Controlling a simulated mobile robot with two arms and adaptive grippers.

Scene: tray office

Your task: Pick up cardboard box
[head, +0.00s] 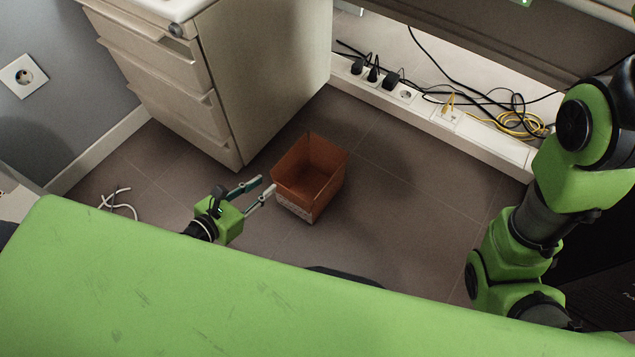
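An open-topped brown cardboard box (318,197) stands on the tiled floor beside the drawer cabinet. Its inside looks empty, and a pale patterned band shows low on its near side. My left gripper (268,187) is just left of the box, its two fingers spread and pointing at the box's left side. Nothing is between the fingers. Whether a fingertip touches the box I cannot tell. My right arm shows at the right, but its gripper is not in the picture.
A beige drawer cabinet (262,75) stands behind and left of the box. A cable channel (430,110) with plugs and a yellow cable coil (518,123) runs along the back. A white cable (118,203) lies at left. The floor right of the box is clear.

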